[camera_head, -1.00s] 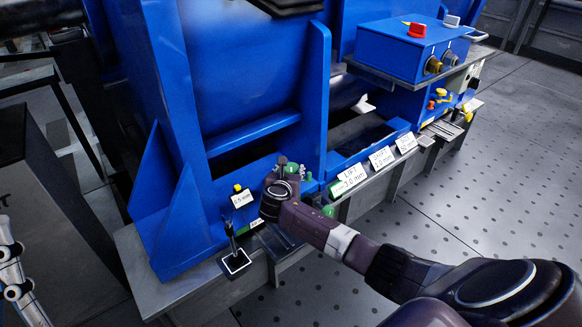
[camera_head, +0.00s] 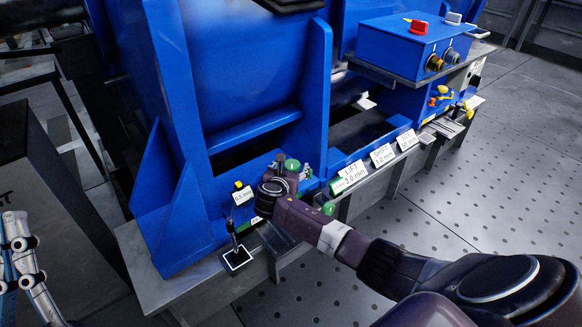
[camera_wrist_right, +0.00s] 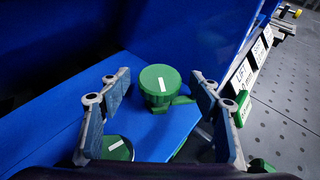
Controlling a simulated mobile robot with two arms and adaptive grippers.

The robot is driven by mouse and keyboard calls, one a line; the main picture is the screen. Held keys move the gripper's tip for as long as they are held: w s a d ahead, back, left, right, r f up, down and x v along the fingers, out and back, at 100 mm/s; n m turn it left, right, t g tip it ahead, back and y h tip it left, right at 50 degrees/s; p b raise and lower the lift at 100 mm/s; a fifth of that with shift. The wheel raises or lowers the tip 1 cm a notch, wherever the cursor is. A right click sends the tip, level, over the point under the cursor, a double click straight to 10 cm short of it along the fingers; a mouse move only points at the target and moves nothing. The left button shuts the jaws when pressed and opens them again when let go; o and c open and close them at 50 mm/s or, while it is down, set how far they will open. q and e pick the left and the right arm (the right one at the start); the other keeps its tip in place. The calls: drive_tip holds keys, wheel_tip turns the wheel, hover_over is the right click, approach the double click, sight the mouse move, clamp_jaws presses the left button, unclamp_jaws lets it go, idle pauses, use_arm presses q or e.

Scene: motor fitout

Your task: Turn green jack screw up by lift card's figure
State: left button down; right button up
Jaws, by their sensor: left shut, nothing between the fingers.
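A green round knob with a white line (camera_wrist_right: 160,86) stands on the blue base in the right wrist view; it also shows in the head view (camera_head: 291,165). My right gripper (camera_wrist_right: 160,77) is open, with its fingers apart on either side of this knob. A second green cap with a white line (camera_wrist_right: 117,147) lies nearer, by the left finger. The LIFT card (camera_head: 350,178) stands on the ledge and seems to read 3.0 mm. My left gripper (camera_head: 20,262) is shut and empty at the left edge of the head view, partly cut off.
Two more white cards (camera_head: 383,155) stand right of the LIFT card. A small card (camera_head: 242,195), seemingly 0.5 mm, is left of my right wrist. A black lever on a square plate (camera_head: 236,257) stands in front. A blue control box (camera_head: 410,48) sits at the back right.

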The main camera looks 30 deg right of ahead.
drive_tip(key=v, duration=1.2)
